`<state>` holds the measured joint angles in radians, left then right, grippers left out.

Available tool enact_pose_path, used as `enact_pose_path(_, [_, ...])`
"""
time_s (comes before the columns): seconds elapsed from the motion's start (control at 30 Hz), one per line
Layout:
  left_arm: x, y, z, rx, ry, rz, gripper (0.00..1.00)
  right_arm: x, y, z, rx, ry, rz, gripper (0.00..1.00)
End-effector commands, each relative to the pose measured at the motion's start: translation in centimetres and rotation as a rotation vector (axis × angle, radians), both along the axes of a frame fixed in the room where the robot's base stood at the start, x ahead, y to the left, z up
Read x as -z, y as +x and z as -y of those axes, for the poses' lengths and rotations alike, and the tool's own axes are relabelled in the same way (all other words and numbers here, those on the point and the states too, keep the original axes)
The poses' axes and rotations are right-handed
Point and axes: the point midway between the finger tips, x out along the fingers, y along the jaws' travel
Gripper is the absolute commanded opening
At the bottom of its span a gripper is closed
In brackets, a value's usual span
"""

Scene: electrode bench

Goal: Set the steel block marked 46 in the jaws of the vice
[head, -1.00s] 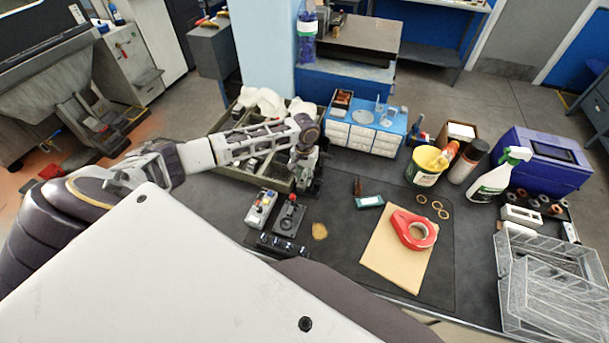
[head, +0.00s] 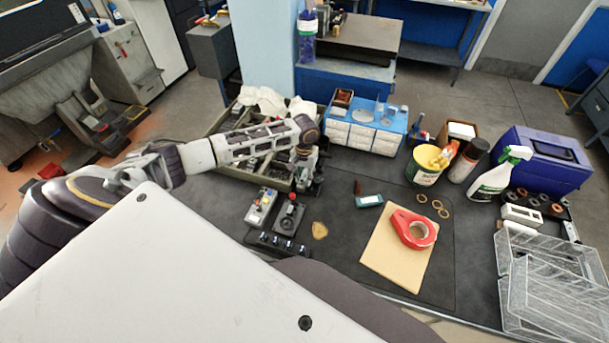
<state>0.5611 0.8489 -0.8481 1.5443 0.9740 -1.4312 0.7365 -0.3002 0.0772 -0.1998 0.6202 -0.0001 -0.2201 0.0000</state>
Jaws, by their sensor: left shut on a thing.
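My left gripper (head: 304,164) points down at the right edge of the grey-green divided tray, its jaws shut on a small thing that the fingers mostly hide. I take it for the steel block; no number can be read. A dark upright device (head: 317,184), possibly the vice, stands right at the gripper, partly covered by it. I cannot tell whether the held piece touches it or lies between its jaws. My right gripper is not in view.
Near the gripper are a control box (head: 261,207), a black unit with a red knob (head: 290,215) and a low dark strip (head: 275,243). The divided tray (head: 232,175) lies under my arm. The mat between is mostly clear.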

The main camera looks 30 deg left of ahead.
Motion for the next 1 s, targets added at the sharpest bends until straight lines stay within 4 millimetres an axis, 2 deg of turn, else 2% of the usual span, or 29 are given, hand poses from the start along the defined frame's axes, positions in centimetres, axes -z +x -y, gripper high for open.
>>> enact_pose_path(0.8, [0.93, 0.08, 0.03, 0.000, -0.001, 0.001, 0.00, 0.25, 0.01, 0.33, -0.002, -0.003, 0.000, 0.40])
enact_pose_path(0.83, [0.92, 0.08, 0.03, 0.000, -0.001, 0.002, 0.29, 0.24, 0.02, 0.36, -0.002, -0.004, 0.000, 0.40])
enact_pose_path(1.0, [0.94, 0.05, 0.03, 0.000, -0.001, 0.001, 0.51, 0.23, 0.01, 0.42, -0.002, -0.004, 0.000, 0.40])
